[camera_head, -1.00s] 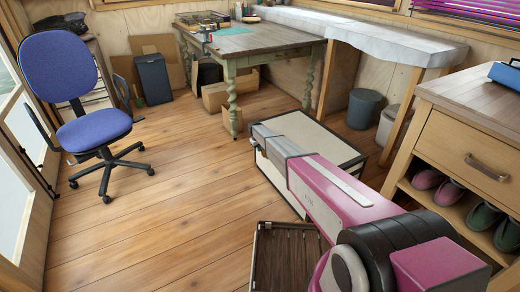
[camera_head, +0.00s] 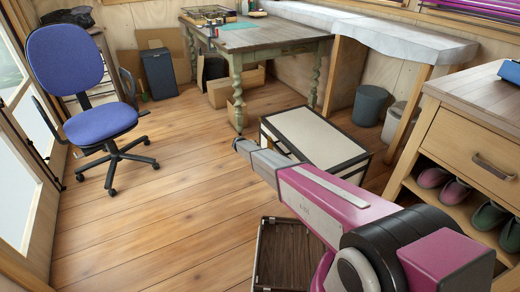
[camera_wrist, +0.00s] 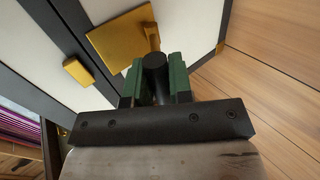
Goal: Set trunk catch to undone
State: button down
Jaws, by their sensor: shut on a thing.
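The trunk (camera_head: 308,132) is a pale box with black edges on the floor, partly behind my arm in the head view. In the wrist view, its pale face (camera_wrist: 65,27) carries a brass plate (camera_wrist: 112,42) with a raised brass piece, the catch (camera_wrist: 152,36). A dark round grip (camera_wrist: 154,66), apparently the catch's handle, stands in front of the brass. My gripper (camera_wrist: 156,84) has green fingers shut on this grip, one on each side. In the head view, my gripper (camera_head: 241,146) is at the trunk's left side; its fingers are too small to make out.
A second brass piece (camera_wrist: 76,71) sits on the trunk beside the plate. A dark brown slatted box (camera_head: 285,255) lies below my arm. A wooden cabinet (camera_head: 470,140) stands right. A blue chair (camera_head: 98,125) stands left, with clear floor (camera_head: 165,205) between.

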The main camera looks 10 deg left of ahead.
jog(key=shift+s+a+f+h, duration=0.15)
jog(key=shift+f+h, duration=0.15)
jog(key=shift+f, duration=0.15)
jog(key=shift+s+a+f, duration=0.1)
jog(key=shift+a+f, duration=0.05)
jog(key=shift+f, duration=0.4)
jog(key=shift+s+a+f, duration=0.1)
jog(key=shift+f, duration=0.55)
jog(key=c, duration=1)
grip_release()
jog(key=shift+w, duration=0.1)
jog(key=shift+c, duration=0.2)
jog(key=shift+r, duration=0.2)
jog(key=v, duration=1)
jog(key=shift+s+a, duration=0.2)
jog(key=shift+s, duration=0.1)
